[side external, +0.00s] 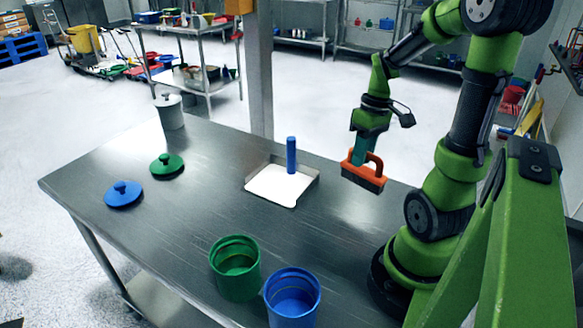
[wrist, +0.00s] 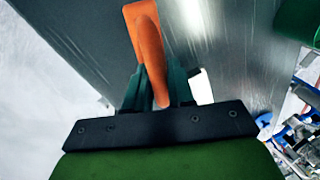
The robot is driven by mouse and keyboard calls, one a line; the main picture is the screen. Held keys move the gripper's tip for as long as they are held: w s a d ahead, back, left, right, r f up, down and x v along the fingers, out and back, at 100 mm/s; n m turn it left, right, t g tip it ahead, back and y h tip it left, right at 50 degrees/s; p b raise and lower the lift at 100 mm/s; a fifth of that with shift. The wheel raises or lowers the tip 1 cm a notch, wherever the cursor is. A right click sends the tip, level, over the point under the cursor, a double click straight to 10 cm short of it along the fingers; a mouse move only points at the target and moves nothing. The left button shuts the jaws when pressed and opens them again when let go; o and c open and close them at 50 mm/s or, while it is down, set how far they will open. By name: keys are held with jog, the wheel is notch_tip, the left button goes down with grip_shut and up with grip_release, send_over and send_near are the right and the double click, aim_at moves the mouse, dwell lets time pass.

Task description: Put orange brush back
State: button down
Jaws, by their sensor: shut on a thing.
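The orange brush (side external: 363,172) has an orange back and handle and dark bristles. My gripper (side external: 371,157) is shut on its handle and holds it near the table's far right edge, bristles down. I cannot tell whether the bristles touch the table. In the wrist view the orange handle (wrist: 147,50) sits between the dark green fingers (wrist: 158,88); the bristles are hidden there.
A white-floored tray (side external: 272,187) with an upright blue handle (side external: 291,155) lies left of the brush. Open green (side external: 236,268) and blue (side external: 292,298) containers stand at the front. Green (side external: 167,166) and blue (side external: 123,194) lids lie left. A grey lidded container (side external: 170,112) stands far back.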

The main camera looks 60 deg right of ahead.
jog(key=s+a+f+n, duration=0.2)
jog(key=s+a+f, duration=0.15)
jog(key=s, duration=0.35)
jog(key=shift+n+g, duration=0.3)
jog(key=shift+n, duration=0.1)
jog(key=shift+w+d+f, duration=0.7)
jog(key=shift+w+d, duration=1.15)
jog(key=shift+d, duration=0.1)
jog(key=shift+w+d+f, duration=0.75)
jog(key=shift+w+d, duration=1.1)
jog(key=shift+d, duration=0.05)
jog(key=shift+w+d+f, duration=0.7)
jog(key=shift+w+d, duration=1.15)
jog(key=shift+d, duration=0.1)
jog(key=shift+f, duration=0.1)
jog(key=c, duration=1)
grip_release()
jog(key=shift+o, duration=0.2)
